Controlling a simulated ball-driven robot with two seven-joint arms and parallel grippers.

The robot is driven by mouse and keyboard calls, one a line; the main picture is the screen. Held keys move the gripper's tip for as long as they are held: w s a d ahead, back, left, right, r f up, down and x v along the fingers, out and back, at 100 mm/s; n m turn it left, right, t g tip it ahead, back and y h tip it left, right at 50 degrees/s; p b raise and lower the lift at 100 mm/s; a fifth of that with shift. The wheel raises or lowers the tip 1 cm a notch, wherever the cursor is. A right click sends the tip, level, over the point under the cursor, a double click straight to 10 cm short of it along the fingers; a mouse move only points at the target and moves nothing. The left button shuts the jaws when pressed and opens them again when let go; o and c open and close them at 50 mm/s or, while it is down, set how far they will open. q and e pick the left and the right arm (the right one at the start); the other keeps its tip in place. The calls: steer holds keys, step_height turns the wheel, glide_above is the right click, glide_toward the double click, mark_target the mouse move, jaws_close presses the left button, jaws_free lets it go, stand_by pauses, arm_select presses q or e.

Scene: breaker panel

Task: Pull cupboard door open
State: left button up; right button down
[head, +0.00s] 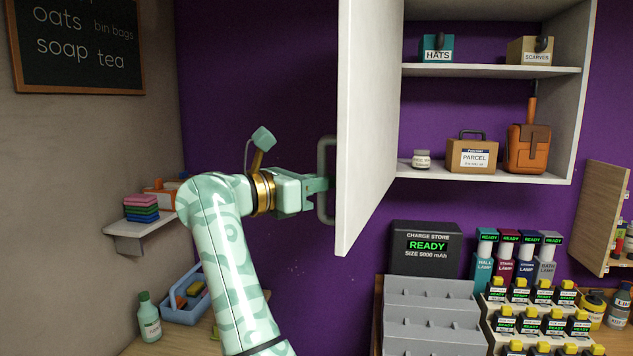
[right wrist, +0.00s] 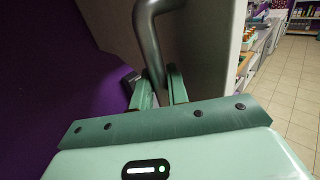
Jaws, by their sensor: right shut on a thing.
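The white cupboard door (head: 368,120) stands swung open in the head view, seen nearly edge-on, with the cupboard's shelves showing to its right. Its grey bar handle (head: 323,155) is on the door's left face. My right gripper (head: 328,184) is shut on the handle's lower part. In the right wrist view the handle (right wrist: 152,40) runs down between the two fingers of the right gripper (right wrist: 160,82). My left gripper is in neither view.
The cupboard's shelves (head: 490,71) hold a HATS box, a SCARVES box, a small jar, a PARCEL case and a brown bag. Below stand a charge store (head: 427,250) and grey stepped racks (head: 430,310). A small wall shelf (head: 135,226) is at left.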

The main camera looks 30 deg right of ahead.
steer(key=shift+r, duration=0.1)
stand_by(0.3)
steer(key=c, duration=1.4)
jaws_free()
steer(key=shift+d, duration=0.1)
steer(key=shift+c, duration=0.2)
steer(key=shift+d, duration=0.15)
steer(key=s+a+p, duration=0.2)
steer(key=a, duration=1.4)
steer(key=shift+a, duration=0.1)
